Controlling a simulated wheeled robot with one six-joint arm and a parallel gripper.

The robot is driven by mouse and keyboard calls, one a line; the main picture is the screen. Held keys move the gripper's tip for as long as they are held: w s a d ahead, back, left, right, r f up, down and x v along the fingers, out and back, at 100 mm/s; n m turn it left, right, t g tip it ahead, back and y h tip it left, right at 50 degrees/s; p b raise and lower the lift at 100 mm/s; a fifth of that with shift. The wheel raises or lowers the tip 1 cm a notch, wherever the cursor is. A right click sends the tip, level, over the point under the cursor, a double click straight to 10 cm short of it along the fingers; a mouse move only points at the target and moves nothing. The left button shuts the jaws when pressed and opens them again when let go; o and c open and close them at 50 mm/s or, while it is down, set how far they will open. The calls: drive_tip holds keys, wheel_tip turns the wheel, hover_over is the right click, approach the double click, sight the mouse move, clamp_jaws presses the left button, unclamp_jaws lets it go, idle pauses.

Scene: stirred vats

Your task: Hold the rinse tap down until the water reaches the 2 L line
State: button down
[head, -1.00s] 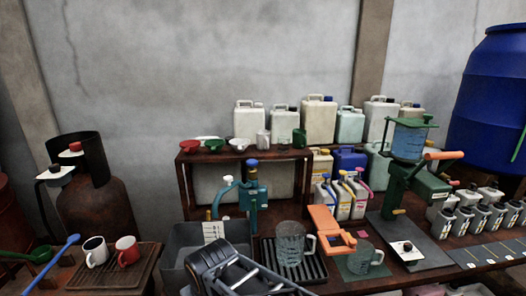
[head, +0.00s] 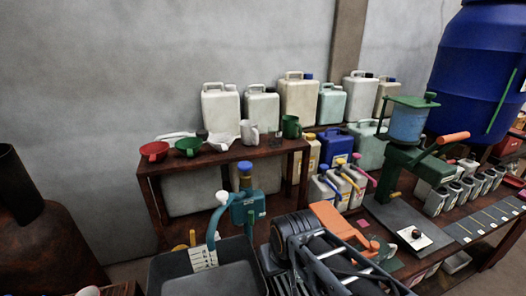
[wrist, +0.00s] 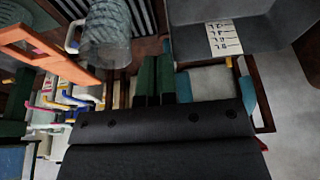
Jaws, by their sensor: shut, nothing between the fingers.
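The teal tap (head: 247,208), with a blue cap and a white-tipped curved arm, stands behind the dark grey basin (head: 160,272) in the head view. A white card with marks (head: 204,258) is on the basin's inner wall; its lines are too small to read. The basin (wrist: 275,32) and card (wrist: 223,37) also show at upper right in the wrist view. The basin's inside looks plain grey; I cannot tell the water level. My gripper (wrist: 156,62) is shut and empty, its dark green fingers side by side. Its fingertips are not clear in the head view.
A glass jug (wrist: 104,38) and an orange part (wrist: 45,50) lie left of my fingers in the wrist view. The wooden shelf (head: 225,157) behind the tap carries funnels and cups. A green press (head: 405,165) stands to the right.

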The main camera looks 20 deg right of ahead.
drive_tip(key=shift+w+r, duration=0.1)
idle(0.3)
drive_tip(key=w+r+p, duration=1)
drive_tip(key=w+r, duration=1.5)
drive_tip(key=w, duration=0.1)
drive_tip(key=shift+w+r, duration=0.35)
drive_tip(key=shift+w, duration=0.05)
drive_tip(key=shift+d, duration=0.1)
drive_tip(key=p, duration=0.2)
hover_over(244, 164)
drive_tip(key=f, duration=0.7)
drive_tip(key=s+f, duration=0.1)
drive_tip(key=f, duration=0.3)
drive_tip(key=shift+f, duration=1.25)
